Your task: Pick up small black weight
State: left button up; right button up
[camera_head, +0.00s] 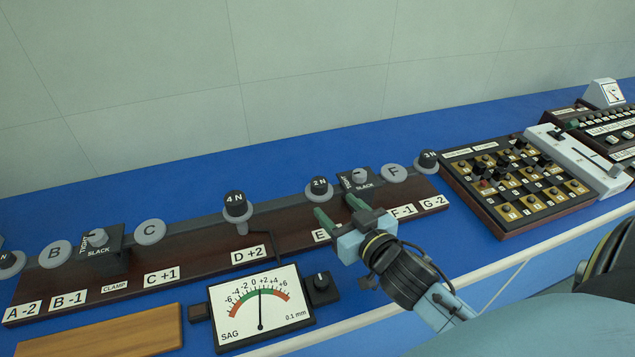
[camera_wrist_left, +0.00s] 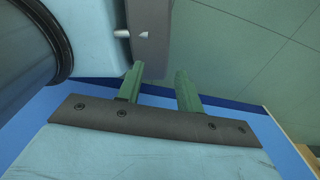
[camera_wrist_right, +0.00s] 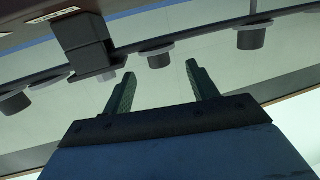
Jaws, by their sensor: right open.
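Several small black weights with white labels sit on grey discs along the brown rail: 4 N (camera_head: 236,203), 2 N (camera_head: 319,186) and 3 N (camera_head: 428,158). One more is cut by the left edge. I cannot tell which is meant. My right gripper (camera_head: 337,209) is open and empty, pointing at the rail just below and right of the 2 N weight, apart from it. In the right wrist view its fingers (camera_wrist_right: 160,69) are spread, with dark cylinders beyond. My left gripper (camera_wrist_left: 159,72) shows only in the left wrist view, fingers apart and empty.
Two clamp blocks (camera_head: 98,248) and (camera_head: 358,180) stand on the brown rail (camera_head: 190,265). A SAG meter (camera_head: 260,305) and a wooden board (camera_head: 100,333) lie in front. A switch panel (camera_head: 520,187) stands at right. The blue bench (camera_head: 200,180) is clear behind the rail.

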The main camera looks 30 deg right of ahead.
aim_at(324, 188)
jog(key=w, duration=0.2)
jog(key=shift+w+f, duration=0.15)
jog(key=shift+w, duration=0.15)
jog(key=shift+w+d, duration=0.1)
jog(key=shift+w, duration=0.6)
jog(key=w, duration=0.3)
jog(key=shift+w+d+r, duration=0.25)
jog(key=shift+w+r, duration=0.05)
jog(key=shift+w+f, duration=0.1)
jog(key=shift+w, duration=0.25)
pick_arm(q)
jog(key=shift+w+d+r, duration=0.1)
jog(key=shift+w, duration=0.65)
pick_arm(e)
jog(key=shift+w, duration=0.15)
jog(key=shift+c, duration=0.4)
jog(key=c, duration=1.1)
